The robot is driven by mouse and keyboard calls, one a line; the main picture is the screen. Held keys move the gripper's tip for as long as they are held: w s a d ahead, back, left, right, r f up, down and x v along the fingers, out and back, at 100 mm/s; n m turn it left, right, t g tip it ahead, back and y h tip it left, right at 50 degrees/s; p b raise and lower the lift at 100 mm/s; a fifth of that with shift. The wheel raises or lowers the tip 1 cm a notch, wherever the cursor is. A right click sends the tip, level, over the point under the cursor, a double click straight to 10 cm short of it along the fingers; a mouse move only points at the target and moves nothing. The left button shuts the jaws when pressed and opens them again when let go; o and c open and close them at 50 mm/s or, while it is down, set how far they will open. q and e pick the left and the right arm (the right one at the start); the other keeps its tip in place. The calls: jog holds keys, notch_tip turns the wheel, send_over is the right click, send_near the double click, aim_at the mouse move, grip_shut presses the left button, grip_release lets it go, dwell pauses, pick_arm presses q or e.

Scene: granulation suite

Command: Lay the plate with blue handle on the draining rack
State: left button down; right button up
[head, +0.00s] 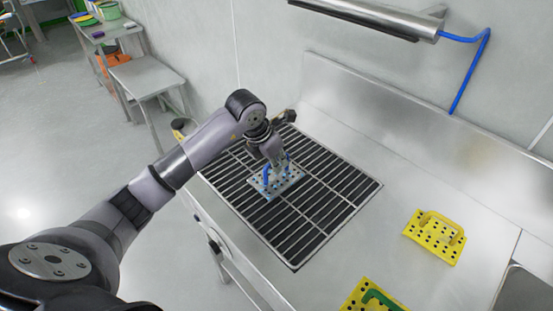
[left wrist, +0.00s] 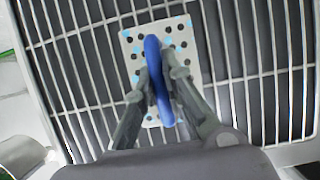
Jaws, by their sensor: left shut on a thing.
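The plate with blue handle (head: 287,187) is a light, perforated plate with dark and blue holes. It lies flat on or just above the bars of the draining rack (head: 325,205); I cannot tell if it touches them. The left wrist view also shows the plate (left wrist: 178,40) over the rack (left wrist: 240,68). My left gripper (head: 270,165) is above the plate, shut on its blue handle (left wrist: 154,75), with one finger on each side. In the left wrist view, the left gripper (left wrist: 160,88) hides part of the plate. My right gripper is in neither view.
A yellow perforated plate (head: 436,236) lies on the steel counter (head: 385,200) right of the rack. Another yellow plate with a green handle (head: 372,298) is at the bottom edge. A steel back wall (head: 400,115) rises behind. A sink edge shows at lower right. Most of the rack is bare.

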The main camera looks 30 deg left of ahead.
pick_arm(q)
jog(key=c, duration=1.7)
grip_release()
jog(key=shift+r, duration=0.2)
jog(key=b+v, duration=0.1)
jog(key=v, duration=0.9)
jog(key=shift+r+b, duration=0.2)
jog(key=shift+b, duration=0.2)
jog(key=shift+s+r, duration=0.35)
jog(key=shift+r, duration=0.3)
